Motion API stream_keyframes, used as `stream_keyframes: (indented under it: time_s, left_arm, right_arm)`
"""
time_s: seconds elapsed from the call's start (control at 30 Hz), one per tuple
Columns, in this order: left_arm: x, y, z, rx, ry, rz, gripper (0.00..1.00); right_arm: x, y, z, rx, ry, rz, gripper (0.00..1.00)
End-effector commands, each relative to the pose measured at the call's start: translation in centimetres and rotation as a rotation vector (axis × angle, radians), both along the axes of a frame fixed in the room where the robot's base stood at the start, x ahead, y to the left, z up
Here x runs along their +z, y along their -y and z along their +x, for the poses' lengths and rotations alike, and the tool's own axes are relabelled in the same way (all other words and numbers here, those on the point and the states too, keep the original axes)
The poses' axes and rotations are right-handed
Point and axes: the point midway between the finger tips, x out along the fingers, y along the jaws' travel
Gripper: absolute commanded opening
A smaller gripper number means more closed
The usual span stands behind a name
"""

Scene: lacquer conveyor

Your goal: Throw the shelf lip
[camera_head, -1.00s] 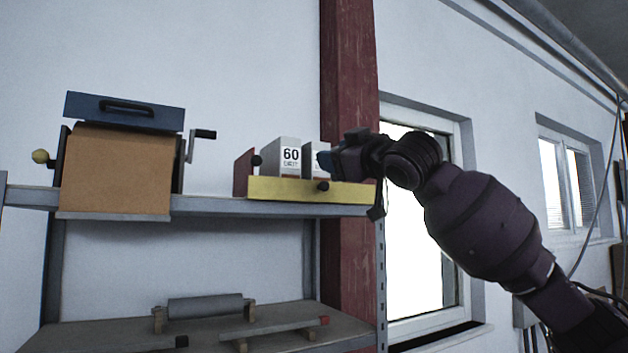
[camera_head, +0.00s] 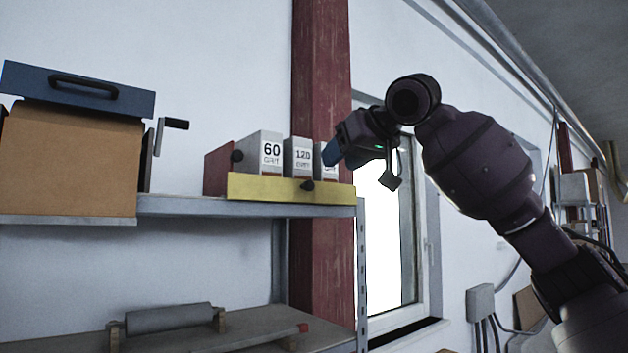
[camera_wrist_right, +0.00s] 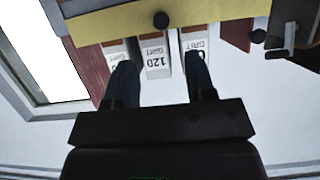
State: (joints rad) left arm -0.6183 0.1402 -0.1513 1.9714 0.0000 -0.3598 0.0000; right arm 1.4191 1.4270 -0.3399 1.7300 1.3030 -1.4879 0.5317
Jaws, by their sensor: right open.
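The shelf lip is a long yellow bar (camera_head: 260,188) along the front of the upper shelf, with a black knob (camera_head: 307,185) right of its middle. It stands in front of the lower part of several grit boxes, including the 60 box (camera_head: 264,152) and the 120 box (camera_head: 298,157). My right gripper (camera_head: 331,152) is open and empty, above the lip's right part and in front of the rightmost box. In the right wrist view, which is upside down, the yellow lip (camera_wrist_right: 215,14) and knob (camera_wrist_right: 161,20) lie beyond the open fingertips. My left gripper is not in view.
A roller (camera_head: 168,318) lies on the lower shelf. A red post (camera_head: 320,80) and a window (camera_head: 385,240) are close by.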

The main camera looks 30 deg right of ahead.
Motion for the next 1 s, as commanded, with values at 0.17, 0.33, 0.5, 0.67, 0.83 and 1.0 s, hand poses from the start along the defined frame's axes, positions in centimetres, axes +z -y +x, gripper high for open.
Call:
stream_keyframes:
  time_s: [0.17,0.33,0.5,0.67,0.83,1.0]
  left_arm:
    - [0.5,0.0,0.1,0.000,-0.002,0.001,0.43]
    - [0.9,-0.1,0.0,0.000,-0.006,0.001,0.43]
    - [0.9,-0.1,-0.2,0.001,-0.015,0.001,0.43]
    - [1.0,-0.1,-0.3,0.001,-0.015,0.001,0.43]
    - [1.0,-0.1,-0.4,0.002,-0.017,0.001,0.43]
    - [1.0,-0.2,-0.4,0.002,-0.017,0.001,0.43]
  right_arm:
    - [-1.2,-0.3,3.0,0.001,-0.003,-0.001,0.50]
    - [-2.2,-0.4,5.5,0.000,-0.002,-0.001,0.50]
    - [-3.0,-0.6,7.4,0.001,0.000,-0.001,0.50]
    - [-3.4,-0.6,8.2,0.000,0.000,-0.002,0.50]
    - [-3.5,-0.6,8.3,0.000,0.002,-0.002,0.50]
    - [-3.5,-0.6,8.3,0.001,0.002,-0.002,0.46]
